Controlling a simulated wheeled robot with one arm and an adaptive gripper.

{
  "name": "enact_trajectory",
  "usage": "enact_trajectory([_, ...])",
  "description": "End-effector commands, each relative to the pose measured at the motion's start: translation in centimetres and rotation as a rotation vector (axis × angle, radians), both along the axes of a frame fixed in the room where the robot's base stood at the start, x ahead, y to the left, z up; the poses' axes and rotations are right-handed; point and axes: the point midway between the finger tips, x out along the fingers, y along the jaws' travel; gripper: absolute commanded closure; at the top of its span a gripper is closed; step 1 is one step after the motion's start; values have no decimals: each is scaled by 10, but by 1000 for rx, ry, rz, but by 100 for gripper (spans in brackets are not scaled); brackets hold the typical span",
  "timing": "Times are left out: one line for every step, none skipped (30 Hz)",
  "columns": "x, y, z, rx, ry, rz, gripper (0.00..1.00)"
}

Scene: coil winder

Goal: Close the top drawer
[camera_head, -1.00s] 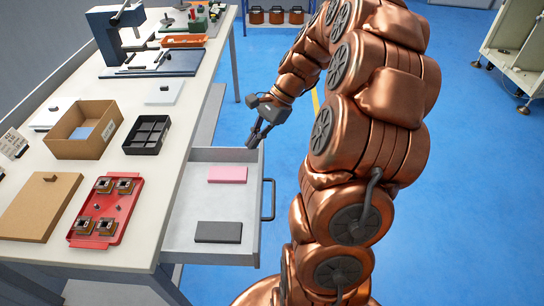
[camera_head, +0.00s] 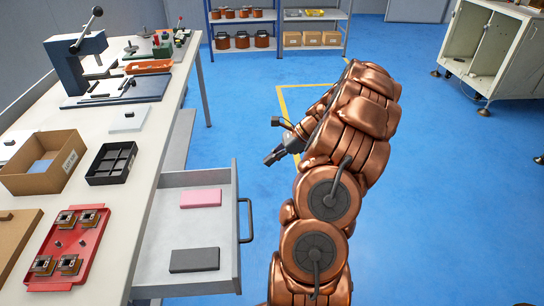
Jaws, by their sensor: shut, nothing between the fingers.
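The top drawer (camera_head: 167,238) is pulled out from the right side of the workbench. It is grey and holds a pink block (camera_head: 200,198) and a dark grey block (camera_head: 195,260). Its dark bar handle (camera_head: 247,220) is on the right-hand front face. My gripper (camera_head: 268,161) is shut and empty, in the air to the right of the drawer's far corner. It is apart from the handle and points left.
The white workbench (camera_head: 135,160) carries a cardboard box (camera_head: 20,182), a black divided tray (camera_head: 98,178), a red tray (camera_head: 85,262) and a blue press (camera_head: 75,50). Shelves (camera_head: 240,55) stand at the back, a cabinet at the upper right.

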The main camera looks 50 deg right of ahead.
Motion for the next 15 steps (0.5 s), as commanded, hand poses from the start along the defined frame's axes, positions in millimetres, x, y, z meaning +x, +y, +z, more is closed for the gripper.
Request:
enact_trajectory([4,7,-7,5,3,4,100])
enact_trajectory([6,10,-11,6,3,5,100])
enact_trajectory([10,14,-16,6,2,6,100])
enact_trajectory([12,17,-19,5,2,5,100])
enact_trajectory([15,19,-23,4,3,3,100])
enact_trajectory([18,22,-28,2,3,4,100])
enact_trajectory([20,25,-32,3,2,4,100])
enact_trajectory([23,28,-35,3,2,5,100])
enact_trajectory([26,32,-40,4,1,5,100])
enact_trajectory([28,35,-43,3,2,5,100])
enact_trajectory([31,38,-45,1,2,4,100])
enact_trajectory([35,42,-43,0,1,5,100])
enact_trajectory([38,46,-43,0,1,5,100])
enact_trajectory([40,49,-43,1,1,6,100])
enact_trajectory([43,53,-43,1,2,5,100])
